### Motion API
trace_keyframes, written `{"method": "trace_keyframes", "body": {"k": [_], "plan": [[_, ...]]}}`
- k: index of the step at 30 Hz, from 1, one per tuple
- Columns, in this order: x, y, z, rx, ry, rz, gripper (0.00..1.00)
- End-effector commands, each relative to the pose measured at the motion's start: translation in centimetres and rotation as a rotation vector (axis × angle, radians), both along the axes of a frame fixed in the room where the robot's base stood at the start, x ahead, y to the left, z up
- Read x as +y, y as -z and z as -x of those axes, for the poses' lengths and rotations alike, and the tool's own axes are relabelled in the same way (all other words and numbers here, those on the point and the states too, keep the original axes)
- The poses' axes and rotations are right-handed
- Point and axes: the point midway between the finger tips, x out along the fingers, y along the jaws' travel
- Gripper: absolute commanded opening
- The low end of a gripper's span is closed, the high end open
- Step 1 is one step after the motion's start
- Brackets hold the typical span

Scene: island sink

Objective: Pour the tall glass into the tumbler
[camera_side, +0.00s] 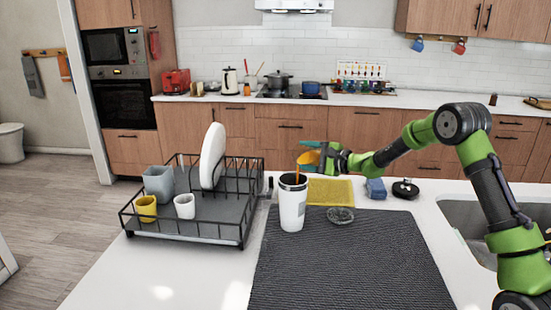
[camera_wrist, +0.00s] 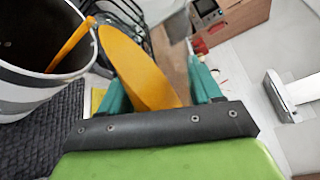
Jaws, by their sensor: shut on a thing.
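The tumbler (camera_side: 292,210), white with a dark rim, stands upright on the counter at the edge of the dark mat. My gripper (camera_side: 322,154) is shut on the tall glass (camera_side: 308,159), which holds orange liquid and is tilted down to the left over the tumbler. A thin orange stream runs from the glass into the tumbler's mouth. In the wrist view the glass (camera_wrist: 140,68) lies between my teal fingers (camera_wrist: 160,88). The tumbler (camera_wrist: 22,92) is at the left there, with the orange stream entering its dark opening. The liquid level inside it cannot be seen.
A black dish rack (camera_side: 240,232) with a white plate and several cups stands left of the tumbler. A clear round dish (camera_side: 341,215) lies close to its right. Behind are a yellow cloth (camera_side: 331,191), a blue sponge (camera_side: 376,188) and a black lid (camera_side: 405,189). The dark mat (camera_side: 350,265) is mostly clear.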

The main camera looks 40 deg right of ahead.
Motion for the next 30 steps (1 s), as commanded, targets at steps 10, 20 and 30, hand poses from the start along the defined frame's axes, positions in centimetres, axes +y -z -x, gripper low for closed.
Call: {"method": "trace_keyframes", "body": {"k": [10,20,30], "plan": [[0.0,-0.35,-0.01,-0.01,0.0,0.037,0.27],[0.0,-0.62,-0.01,-0.02,0.0,0.072,0.27],[0.01,-0.93,-0.02,-0.028,0.0,0.109,0.27]]}}
